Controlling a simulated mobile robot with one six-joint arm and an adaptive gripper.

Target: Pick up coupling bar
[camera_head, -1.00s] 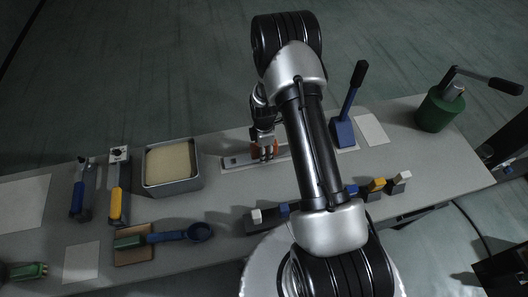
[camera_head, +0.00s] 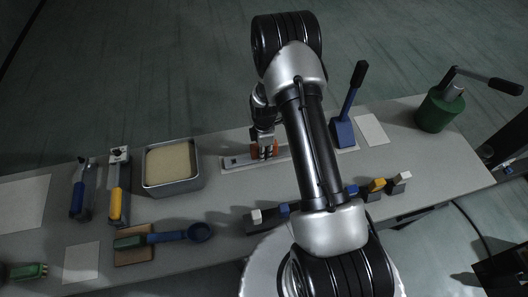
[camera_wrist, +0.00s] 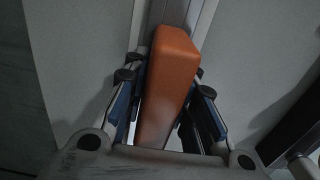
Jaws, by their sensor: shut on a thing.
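The coupling bar appears to be the orange bar (camera_wrist: 167,85) in the wrist view, standing between my fingers and pointing toward the camera. In the head view a small part of its orange (camera_head: 276,152) shows around my gripper (camera_head: 265,152). It is at a long pale grey rail (camera_head: 237,163) lying on the bench. My gripper, also in the wrist view (camera_wrist: 165,108), is shut on the orange bar, with a finger on each side. Its lower part is hidden by my gripper, and I cannot tell whether it is clear of the rail.
A sand-coloured tray (camera_head: 196,185) stands left of the rail. A blue lever base (camera_head: 342,133) and a green canister (camera_head: 437,112) stand to the right. A row of coloured blocks (camera_head: 376,185) is nearer my body. Blue (camera_head: 78,198) and yellow (camera_head: 116,205) handled tools lie left.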

